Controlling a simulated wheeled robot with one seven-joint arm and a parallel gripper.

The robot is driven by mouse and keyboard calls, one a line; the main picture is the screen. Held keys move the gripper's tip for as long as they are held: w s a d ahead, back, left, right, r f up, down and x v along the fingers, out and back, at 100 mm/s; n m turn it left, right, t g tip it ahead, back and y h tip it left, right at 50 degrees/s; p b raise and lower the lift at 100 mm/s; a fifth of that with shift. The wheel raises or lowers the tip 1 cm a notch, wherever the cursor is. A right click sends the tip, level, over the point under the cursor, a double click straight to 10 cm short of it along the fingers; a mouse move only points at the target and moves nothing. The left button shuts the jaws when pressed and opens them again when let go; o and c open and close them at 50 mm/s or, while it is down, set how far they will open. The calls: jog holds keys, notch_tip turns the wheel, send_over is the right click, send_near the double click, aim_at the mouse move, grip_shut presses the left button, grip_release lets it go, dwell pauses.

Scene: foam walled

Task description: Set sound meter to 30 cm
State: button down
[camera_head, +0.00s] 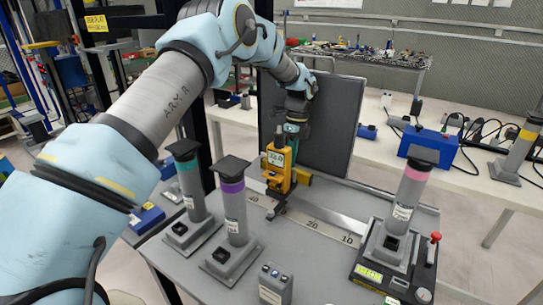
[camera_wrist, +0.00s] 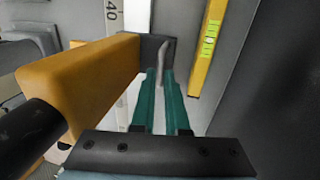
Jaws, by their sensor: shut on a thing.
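The yellow sound meter (camera_head: 277,165) stands upright on a carriage on the pale ruler rail (camera_head: 330,232). Its small display is lit but too small to read surely. The carriage sits left of the 20 mark and covers part of the scale, so its exact reading cannot be told. My gripper (camera_head: 291,132) comes down at the meter from behind. In the wrist view its green fingers (camera_wrist: 160,85) are shut on a thin grey part (camera_wrist: 163,62) at the end of the yellow meter body (camera_wrist: 75,85). A 40 mark shows on the rail beyond.
Teal-banded (camera_head: 190,190) and purple-banded (camera_head: 233,205) tubes stand left of the rail. A pink-banded tube (camera_head: 405,200) stands on a black base at its right end. A dark panel (camera_head: 325,120) rises behind. A yellow level (camera_wrist: 207,45) lies near the fingers.

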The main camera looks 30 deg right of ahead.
jog(key=shift+s+d, duration=0.3)
jog(key=shift+s, duration=0.35)
jog(key=shift+s+d, duration=0.35)
jog(key=shift+s, duration=0.25)
jog(key=shift+s+d, duration=0.3)
jog(key=shift+s, duration=0.35)
jog(key=c, duration=0.9)
grip_release()
jog(key=r+b, duration=0.1)
jog(key=r, duration=0.2)
jog(key=d+r+b, duration=0.1)
jog(key=r, duration=0.3)
jog(key=w+d+r+b, duration=0.1)
jog(key=r, duration=0.2)
jog(key=shift+r, duration=0.3)
